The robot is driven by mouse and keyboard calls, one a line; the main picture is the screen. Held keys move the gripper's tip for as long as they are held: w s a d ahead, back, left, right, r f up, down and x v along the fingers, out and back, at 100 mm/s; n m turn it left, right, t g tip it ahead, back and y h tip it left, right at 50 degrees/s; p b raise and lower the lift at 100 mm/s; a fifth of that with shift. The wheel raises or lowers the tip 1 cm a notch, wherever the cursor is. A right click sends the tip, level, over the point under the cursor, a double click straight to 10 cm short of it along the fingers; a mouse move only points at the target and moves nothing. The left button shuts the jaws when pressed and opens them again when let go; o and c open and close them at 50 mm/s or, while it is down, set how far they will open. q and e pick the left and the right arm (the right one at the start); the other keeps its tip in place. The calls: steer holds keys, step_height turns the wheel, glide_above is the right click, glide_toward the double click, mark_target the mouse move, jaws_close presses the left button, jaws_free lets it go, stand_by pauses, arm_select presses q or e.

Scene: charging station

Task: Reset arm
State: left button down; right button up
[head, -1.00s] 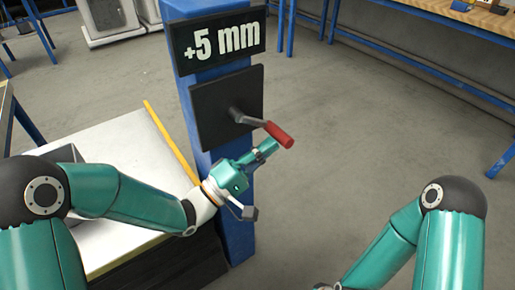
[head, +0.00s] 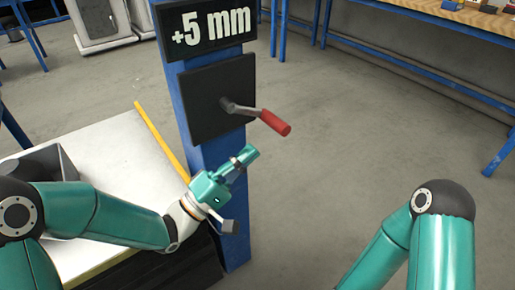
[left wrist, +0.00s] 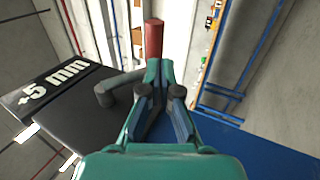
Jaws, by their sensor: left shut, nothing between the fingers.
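My left gripper (head: 249,156) is shut and empty, just below and left of the red crank handle (head: 274,123). A gap shows between its tips and the handle in the head view. The handle sits on a grey crank arm (head: 236,107) on a black plate (head: 204,100) on the blue post. In the left wrist view the shut fingers (left wrist: 156,66) point up toward the red handle (left wrist: 153,38), which shows beyond the tips. My right arm comes in at the lower right, and its gripper is out of view.
The blue post (head: 224,200) carries a "+5 mm" sign (head: 207,27). A white-topped table (head: 110,160) with a yellow edge strip and a grey bin (head: 50,160) stands left of the post. The floor to the right is clear up to the blue-framed benches.

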arm_select(q)
steer(key=v, duration=0.9)
step_height(320, 180, down, 27)
steer(key=w+a+n+g+y, duration=0.1)
steer(key=n+g+y, duration=0.2)
steer(key=y, duration=0.8)
steer(key=s+a+f+m+g+y, duration=0.2)
steer(key=s+f+m+g, duration=0.3)
steer(key=s, duration=0.3)
steer(key=s+a+f+m+g+y, duration=0.2)
steer(key=s+f+g, duration=0.3)
steer(key=s+f, duration=0.25)
step_height(320, 180, up, 35)
steer(key=m+p, duration=0.1)
steer(key=p, duration=3.4)
steer(key=shift+s, duration=0.25)
arm_select(e)
step_height(320, 180, up, 36)
steer(key=shift+f, duration=0.25)
arm_select(q)
steer(key=shift+d+f, duration=0.1)
steer(key=shift+d, duration=0.05)
arm_select(e)
steer(key=shift+w, duration=0.1)
steer(key=shift+c, duration=0.2)
